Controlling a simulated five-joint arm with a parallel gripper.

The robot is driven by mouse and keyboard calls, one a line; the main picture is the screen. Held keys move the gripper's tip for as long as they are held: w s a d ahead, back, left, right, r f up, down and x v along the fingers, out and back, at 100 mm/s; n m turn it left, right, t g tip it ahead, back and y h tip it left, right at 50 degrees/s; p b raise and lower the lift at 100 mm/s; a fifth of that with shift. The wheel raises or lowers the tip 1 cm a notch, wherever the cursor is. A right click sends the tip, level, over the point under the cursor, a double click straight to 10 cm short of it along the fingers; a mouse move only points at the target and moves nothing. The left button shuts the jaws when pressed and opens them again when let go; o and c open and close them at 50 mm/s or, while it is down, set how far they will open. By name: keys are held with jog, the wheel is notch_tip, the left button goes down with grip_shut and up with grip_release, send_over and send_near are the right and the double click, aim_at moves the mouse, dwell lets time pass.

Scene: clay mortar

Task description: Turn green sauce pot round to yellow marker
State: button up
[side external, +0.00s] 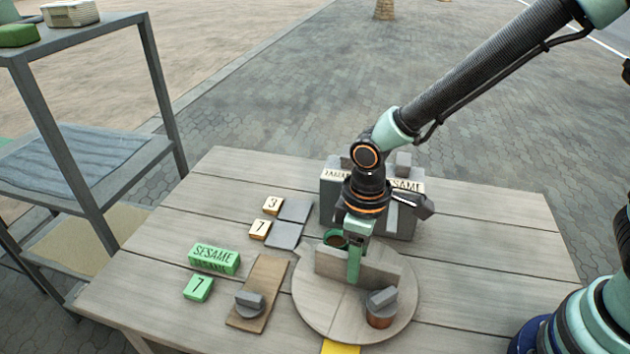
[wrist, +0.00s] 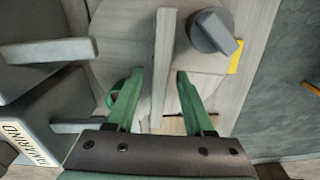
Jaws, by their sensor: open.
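A round wooden turntable (side external: 312,300) on the table carries an upright divider board (side external: 385,272). The green sauce pot (side external: 334,237) stands on its far side, partly hidden by my gripper; in the wrist view the pot (wrist: 113,92) shows behind the left finger. The yellow marker (side external: 340,347) lies at the turntable's near edge, cut off by the frame; it also shows in the wrist view (wrist: 236,57). My gripper (side external: 354,268) is open and low over the turntable. In the wrist view its fingers (wrist: 160,75) are on either side of the divider, with gaps showing.
A brown pot with a grey knobbed lid (side external: 380,308) stands on the near side. A grey holder (side external: 330,200) with labelled cards is behind. A wooden board (side external: 265,275) with a grey-topped pot, a green SESAME block (side external: 214,259) and number tiles lie left. The table's right is clear.

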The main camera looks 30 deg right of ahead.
jog(key=shift+f, duration=1.85)
grip_shut()
